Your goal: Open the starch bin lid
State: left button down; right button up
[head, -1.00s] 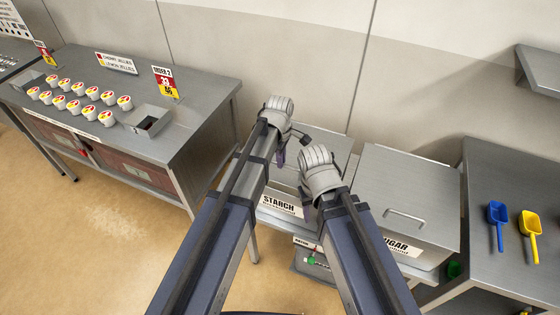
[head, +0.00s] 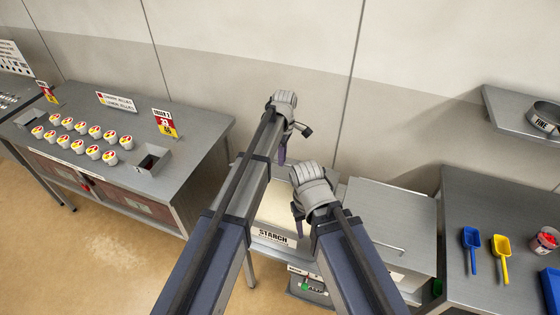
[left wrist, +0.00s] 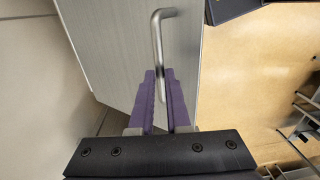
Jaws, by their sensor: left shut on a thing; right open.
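The starch bin (head: 272,237) stands in front of me, with a STARCH label on its front. Pale content shows in its opening between my arms. My left gripper (head: 282,153) is above the back of the bin, shut on the lid's handle. In the left wrist view, the bar handle (left wrist: 158,45) runs between the purple fingers (left wrist: 161,100) and the grey lid (left wrist: 125,50) lies behind it. The lid looks raised; my arms hide most of it in the head view. My right gripper (head: 298,220) is open and empty over the bin's right part.
The closed sugar bin (head: 385,215) stands close on the right. A right table (head: 475,190) bears a blue scoop (head: 471,240) and a yellow scoop (head: 500,245). A left table (head: 195,140) holds several cups. The wall is close behind the bins.

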pick_arm(q)
jog(key=shift+w+d, duration=0.2)
jog(key=shift+w, duration=0.35)
jog(key=c, duration=1.3)
grip_release()
jog(key=o, duration=0.3)
jog(key=shift+w+d+f, duration=0.1)
jog(key=shift+w+f, duration=0.05)
jog(key=shift+w, duration=0.2)
jog(key=shift+o, duration=0.6)
jog(key=shift+s, duration=0.2)
pick_arm(e)
jog(key=shift+w, duration=0.25)
jog(key=shift+d, duration=0.1)
